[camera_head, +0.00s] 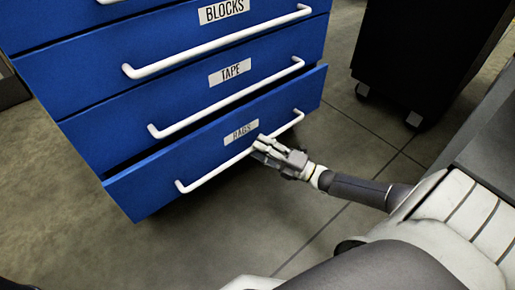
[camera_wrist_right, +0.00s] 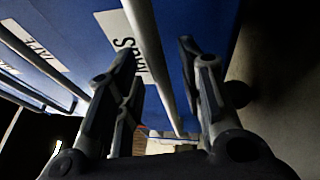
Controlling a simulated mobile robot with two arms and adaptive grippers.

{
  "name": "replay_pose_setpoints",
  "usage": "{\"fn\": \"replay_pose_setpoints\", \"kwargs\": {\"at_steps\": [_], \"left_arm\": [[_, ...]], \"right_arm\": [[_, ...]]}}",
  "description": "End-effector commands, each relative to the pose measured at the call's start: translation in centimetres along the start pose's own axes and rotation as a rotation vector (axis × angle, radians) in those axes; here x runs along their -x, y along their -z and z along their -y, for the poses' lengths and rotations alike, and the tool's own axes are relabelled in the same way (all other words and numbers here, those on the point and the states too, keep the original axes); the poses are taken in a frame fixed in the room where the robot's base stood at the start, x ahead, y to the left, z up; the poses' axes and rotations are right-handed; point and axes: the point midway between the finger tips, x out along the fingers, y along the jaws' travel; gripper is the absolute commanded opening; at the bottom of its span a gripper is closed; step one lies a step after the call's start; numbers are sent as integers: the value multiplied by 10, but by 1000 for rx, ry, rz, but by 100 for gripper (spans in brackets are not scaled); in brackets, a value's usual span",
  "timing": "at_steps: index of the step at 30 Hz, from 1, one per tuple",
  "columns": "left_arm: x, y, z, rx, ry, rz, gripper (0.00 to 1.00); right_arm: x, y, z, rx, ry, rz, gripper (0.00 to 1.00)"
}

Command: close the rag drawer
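The rag drawer (camera_head: 215,145) is the lowest blue drawer in the head view, with a white RAGS label. Its front stands slightly out from the drawer above, with a narrow dark gap along its top edge. Its white bar handle (camera_head: 214,173) runs across the front. My right gripper (camera_head: 262,148) is at this handle, just below the label. In the right wrist view its two fingers (camera_wrist_right: 160,75) are spread, with the handle bar (camera_wrist_right: 150,60) between them. I cannot tell whether they touch it. My left gripper is not in view.
The TAPE drawer (camera_head: 125,122) and BLOCKS drawer (camera_head: 85,75) above look shut, each with a white bar handle. A black wheeled cabinet (camera_head: 420,45) stands at the upper right. The tiled floor (camera_head: 250,225) before the drawers is clear apart from my arm.

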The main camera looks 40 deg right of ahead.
Motion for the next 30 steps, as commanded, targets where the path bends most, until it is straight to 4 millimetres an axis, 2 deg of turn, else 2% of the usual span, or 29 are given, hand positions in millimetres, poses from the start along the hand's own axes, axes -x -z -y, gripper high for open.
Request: {"fn": "replay_pose_setpoints", "kwargs": {"at_steps": [1, 6, 14, 22, 30], "left_arm": [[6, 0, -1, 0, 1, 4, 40], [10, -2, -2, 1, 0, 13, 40], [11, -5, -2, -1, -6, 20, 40], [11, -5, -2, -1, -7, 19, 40], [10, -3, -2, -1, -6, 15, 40]], "right_arm": [[-6, 0, 2, 1, -2, -1, 35], [-16, 0, 0, 0, 0, 1, 35], [-17, 0, -1, -1, 0, 1, 35], [-17, 0, 0, -1, 1, 1, 2], [-17, 0, 0, -1, 1, 1, 0]]}}
